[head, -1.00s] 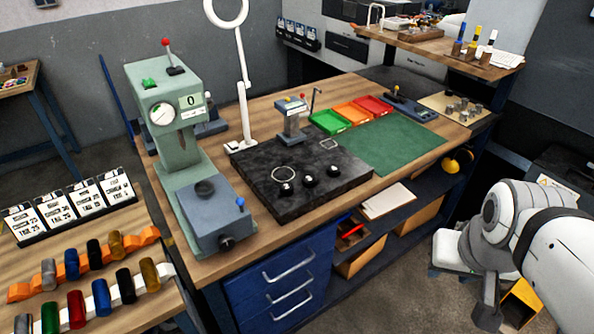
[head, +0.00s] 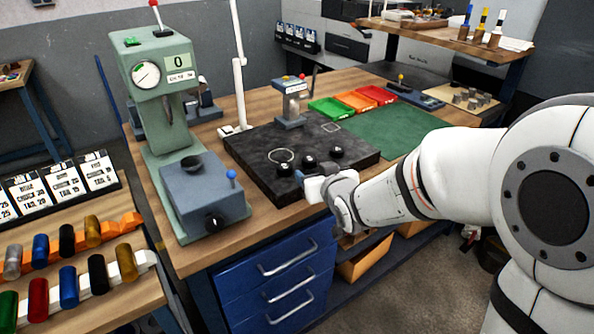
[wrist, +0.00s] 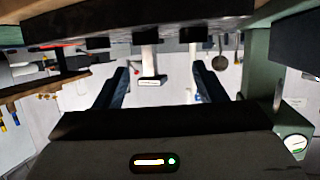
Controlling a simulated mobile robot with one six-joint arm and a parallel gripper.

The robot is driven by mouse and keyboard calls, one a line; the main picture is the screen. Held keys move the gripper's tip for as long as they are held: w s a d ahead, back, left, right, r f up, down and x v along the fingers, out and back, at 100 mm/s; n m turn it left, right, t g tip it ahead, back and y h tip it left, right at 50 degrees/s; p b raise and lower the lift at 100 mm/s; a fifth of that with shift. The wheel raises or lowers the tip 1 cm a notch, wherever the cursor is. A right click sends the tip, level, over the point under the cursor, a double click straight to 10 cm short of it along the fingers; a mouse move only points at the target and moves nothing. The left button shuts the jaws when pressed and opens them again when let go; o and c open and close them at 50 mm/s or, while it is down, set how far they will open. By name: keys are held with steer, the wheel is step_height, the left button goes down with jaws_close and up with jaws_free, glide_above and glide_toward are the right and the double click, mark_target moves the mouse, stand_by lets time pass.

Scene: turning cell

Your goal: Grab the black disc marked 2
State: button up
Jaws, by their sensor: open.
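Three small black discs sit in a row on the front part of the dark stone plate (head: 250,160): a left disc (head: 284,169), a middle disc (head: 309,161) and a right disc (head: 337,152). Their numbers are too small to read, so I cannot tell which is marked 2. My gripper (head: 304,181) is at the plate's front edge, close to the left and middle discs. In the wrist view, which is upside down, the open, empty fingers (wrist: 161,70) point toward the plate, with discs (wrist: 97,43) and (wrist: 194,34) at its edge.
A green press-like gauge (head: 160,80) with a grey block (head: 203,195) stands left of the plate. A small stand (head: 290,100) and a lamp post (head: 238,75) are behind. Green, orange and red trays (head: 328,107) and a green mat (head: 400,130) lie right. Blue drawers (head: 285,265) are below.

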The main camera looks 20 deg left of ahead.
steer(key=y, duration=0.2)
glide_toward(286, 168)
steer(key=w+a, duration=0.2)
steer(key=w, duration=0.1)
steer(key=shift+f+n+b, duration=0.35)
steer(key=shift+n, duration=0.05)
steer(key=shift+x, duration=1.2)
steer(key=shift+p+x, duration=0.75)
steer(key=shift+x, duration=1.75)
steer(key=shift+s+a+f, duration=0.1)
steer(key=shift+s, duration=0.05)
steer(key=shift+c, duration=0.5)
steer(key=c, duration=1.1)
